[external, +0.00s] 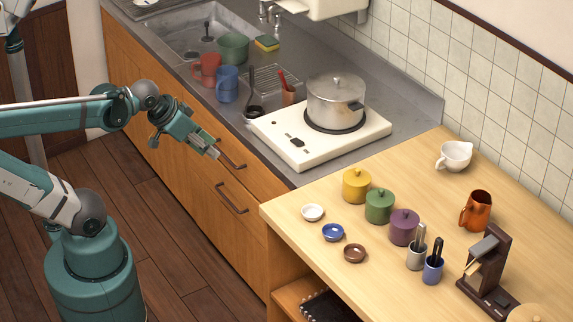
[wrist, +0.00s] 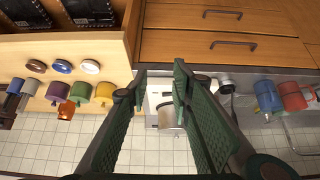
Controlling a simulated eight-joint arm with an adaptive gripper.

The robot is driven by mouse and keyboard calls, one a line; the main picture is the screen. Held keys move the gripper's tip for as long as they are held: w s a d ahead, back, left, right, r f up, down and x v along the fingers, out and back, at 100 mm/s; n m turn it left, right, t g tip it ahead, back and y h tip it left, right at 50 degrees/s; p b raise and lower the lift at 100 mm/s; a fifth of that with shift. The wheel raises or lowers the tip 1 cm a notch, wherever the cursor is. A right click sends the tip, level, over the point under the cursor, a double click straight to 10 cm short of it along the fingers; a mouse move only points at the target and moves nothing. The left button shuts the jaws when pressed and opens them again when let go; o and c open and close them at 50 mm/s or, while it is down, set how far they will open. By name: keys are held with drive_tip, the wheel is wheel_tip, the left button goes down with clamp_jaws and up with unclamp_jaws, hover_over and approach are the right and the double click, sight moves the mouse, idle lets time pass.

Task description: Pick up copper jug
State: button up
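The copper jug (external: 480,208) stands upright on the wooden counter at the right of the external view, its handle toward the left. In the wrist view, which shows the scene upside down, the copper jug (wrist: 66,110) is small at the far left, partly hidden by a purple pot. My gripper (external: 212,149) is in the air in front of the kitchen drawers, far to the left of the jug. In the wrist view my gripper (wrist: 159,84) has its two fingers apart with nothing held between them.
A white jug (external: 456,156) stands behind the copper jug. A dark brown stand (external: 487,268) is in front of it. Lidded pots, including a purple one (external: 404,227), and utensil cups stand to its left. A steel pot (external: 335,102) sits on a white stove (external: 300,148).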

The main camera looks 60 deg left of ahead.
drive_tip(key=w+d+r+n+g+h+p, duration=0.15)
drive_tip(key=w+d+n, duration=0.25)
drive_tip(key=w+d, duration=0.5)
drive_tip(key=w+d+r+n+h, duration=0.25)
drive_tip(key=w+d, duration=0.35)
drive_tip(key=w, duration=0.5)
drive_tip(key=w+d+r+n+g+h+p, duration=0.1)
drive_tip(key=w+d+n+h, duration=0.25)
drive_tip(key=w+d, duration=0.55)
drive_tip(key=w+d+f+n+h, duration=0.1)
drive_tip(key=w+d+f+n, duration=0.2)
drive_tip(key=w+d, duration=0.3)
drive_tip(key=w+d+f+n+g+h+p, duration=0.1)
drive_tip(key=w+d+f+n+h, duration=0.1)
drive_tip(key=w+d+f, duration=0.4)
drive_tip(key=w+d+f+n+g+h+p, duration=0.1)
drive_tip(key=w+d+f+n+h, duration=0.1)
drive_tip(key=w+d+f+n, duration=0.2)
drive_tip(key=shift+w+d+f+h, duration=0.15)
drive_tip(key=shift+w+d+f, duration=0.15)
drive_tip(key=shift+w+d, duration=0.6)
drive_tip(key=shift+w+d+f+h, duration=0.1)
drive_tip(key=shift+w+d+f, duration=0.15)
drive_tip(key=shift+w+d, duration=0.65)
drive_tip(key=shift+w+d+f+n, duration=0.35)
drive_tip(key=shift+d+f, duration=0.1)
drive_tip(key=shift+f, duration=0.15)
drive_tip(key=shift+d, duration=0.1)
